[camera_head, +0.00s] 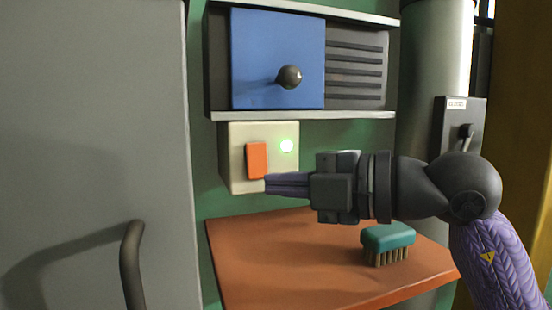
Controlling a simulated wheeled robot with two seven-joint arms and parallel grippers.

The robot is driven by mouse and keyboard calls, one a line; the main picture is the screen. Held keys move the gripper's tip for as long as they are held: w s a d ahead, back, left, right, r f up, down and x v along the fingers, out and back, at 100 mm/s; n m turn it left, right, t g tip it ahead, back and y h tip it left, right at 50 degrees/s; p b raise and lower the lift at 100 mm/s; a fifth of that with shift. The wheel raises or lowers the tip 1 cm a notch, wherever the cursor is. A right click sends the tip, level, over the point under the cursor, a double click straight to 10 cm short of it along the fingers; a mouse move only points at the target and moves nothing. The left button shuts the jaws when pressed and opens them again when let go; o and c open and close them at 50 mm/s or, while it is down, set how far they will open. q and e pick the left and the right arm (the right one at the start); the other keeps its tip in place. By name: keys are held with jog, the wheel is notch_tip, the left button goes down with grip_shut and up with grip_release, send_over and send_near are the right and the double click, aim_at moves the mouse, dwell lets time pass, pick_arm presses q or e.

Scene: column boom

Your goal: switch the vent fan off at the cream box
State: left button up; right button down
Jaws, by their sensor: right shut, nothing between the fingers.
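The cream box (239,155) is on the green wall above an orange-brown shelf. My right gripper (268,183) reaches in from the right, shut and empty. Its fingertips are at the lower right of the orange switch; I cannot tell whether they touch it. The gripper covers the lower right part of the box. My left gripper is not in view.
Above the box is a blue panel (260,55) with a dark knob (289,76), beside a slatted vent (356,75). A teal brush (388,240) stands on the shelf (290,270) below my arm. A grey door (90,120) with a dark handle (131,265) fills the left.

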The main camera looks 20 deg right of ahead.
aim_at(251, 179)
jog(key=w, duration=0.2)
jog(key=w+p, duration=0.1)
jog(key=shift+w+d+f, duration=0.1)
jog(key=shift+w+f, duration=0.15)
